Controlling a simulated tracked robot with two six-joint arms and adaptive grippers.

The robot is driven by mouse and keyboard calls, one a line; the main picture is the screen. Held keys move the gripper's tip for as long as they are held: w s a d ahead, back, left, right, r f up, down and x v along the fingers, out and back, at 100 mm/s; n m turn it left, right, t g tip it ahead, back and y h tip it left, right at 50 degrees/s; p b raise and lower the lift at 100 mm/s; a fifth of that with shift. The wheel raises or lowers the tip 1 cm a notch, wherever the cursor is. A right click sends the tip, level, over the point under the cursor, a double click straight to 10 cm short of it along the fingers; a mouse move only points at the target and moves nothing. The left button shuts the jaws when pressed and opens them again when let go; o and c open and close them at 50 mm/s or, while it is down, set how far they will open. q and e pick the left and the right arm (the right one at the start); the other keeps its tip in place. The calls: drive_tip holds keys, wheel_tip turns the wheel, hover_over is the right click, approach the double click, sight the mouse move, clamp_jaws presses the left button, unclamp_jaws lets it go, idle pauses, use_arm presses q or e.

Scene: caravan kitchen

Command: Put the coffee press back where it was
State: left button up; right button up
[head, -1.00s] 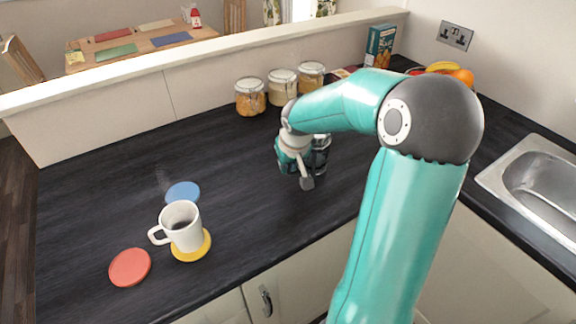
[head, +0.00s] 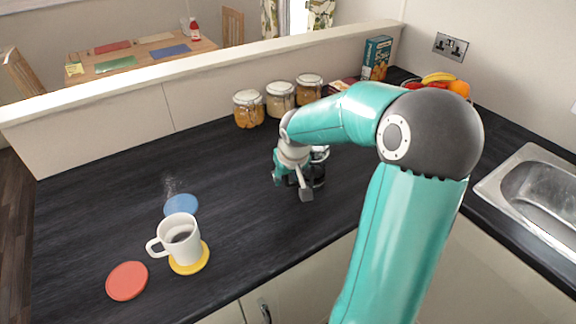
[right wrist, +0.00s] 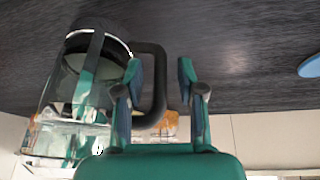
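The coffee press (head: 319,172) has a clear glass body and dark parts. It stands on the dark worktop, partly hidden behind my right gripper (head: 292,187). In the right wrist view the press (right wrist: 62,95) is at the left, its black handle (right wrist: 158,85) pointing toward the gripper. The fingers of my right gripper (right wrist: 160,85) are apart, one on each side of the handle, with a gap visible on the right side. My left gripper is in neither view.
A white mug (head: 180,236) of dark coffee stands on a yellow coaster (head: 190,265). A red coaster (head: 127,281) and blue coaster (head: 181,206) lie nearby. Jars (head: 249,109) line the back wall. A fruit bowl and the sink (head: 540,195) are right. The worktop's middle is clear.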

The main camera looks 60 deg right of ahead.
drive_tip(key=v, duration=1.1)
drive_tip(key=shift+r, duration=0.25)
